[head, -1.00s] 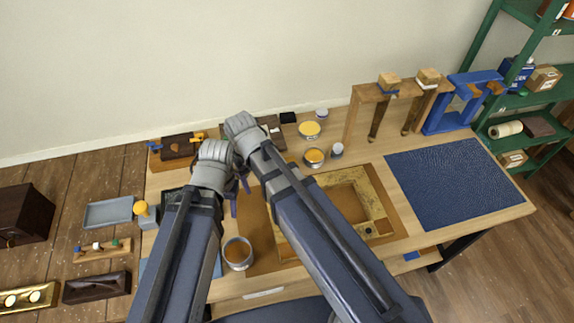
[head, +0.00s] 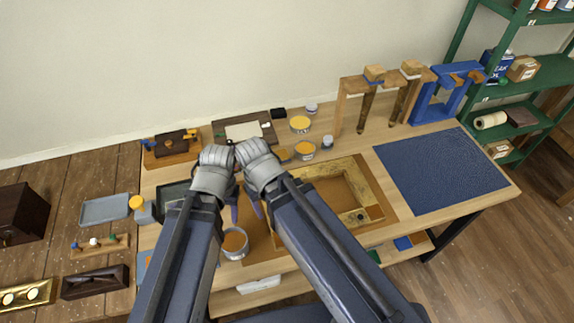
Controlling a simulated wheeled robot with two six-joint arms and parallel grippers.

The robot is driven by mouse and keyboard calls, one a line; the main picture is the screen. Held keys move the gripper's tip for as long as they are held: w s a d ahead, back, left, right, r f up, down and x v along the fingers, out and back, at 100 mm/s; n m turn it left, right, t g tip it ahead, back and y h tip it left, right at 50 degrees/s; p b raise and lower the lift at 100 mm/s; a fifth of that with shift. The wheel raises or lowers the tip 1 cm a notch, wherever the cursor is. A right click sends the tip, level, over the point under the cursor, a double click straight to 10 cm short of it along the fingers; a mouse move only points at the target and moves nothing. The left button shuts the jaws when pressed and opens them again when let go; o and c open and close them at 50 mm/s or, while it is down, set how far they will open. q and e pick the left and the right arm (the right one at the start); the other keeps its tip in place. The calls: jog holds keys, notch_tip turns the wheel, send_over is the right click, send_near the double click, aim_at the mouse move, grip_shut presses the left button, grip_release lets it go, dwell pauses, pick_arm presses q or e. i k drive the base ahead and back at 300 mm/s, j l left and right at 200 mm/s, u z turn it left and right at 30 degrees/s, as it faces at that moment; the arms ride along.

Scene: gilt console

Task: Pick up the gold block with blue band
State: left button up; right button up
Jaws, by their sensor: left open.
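The wooden rack (head: 341,108) and a blue clamp frame (head: 424,107) stand at the back right. A framed tray (head: 368,180), a blue mat (head: 445,170), open tins such as this one (head: 300,125), and a tin (head: 235,243) near the grippers occupy the bench. Green shelves (head: 463,40) stand right.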

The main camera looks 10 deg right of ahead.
aim_at(283, 153)
jog(key=k+z, duration=0.4)
jog(key=k, duration=0.45)
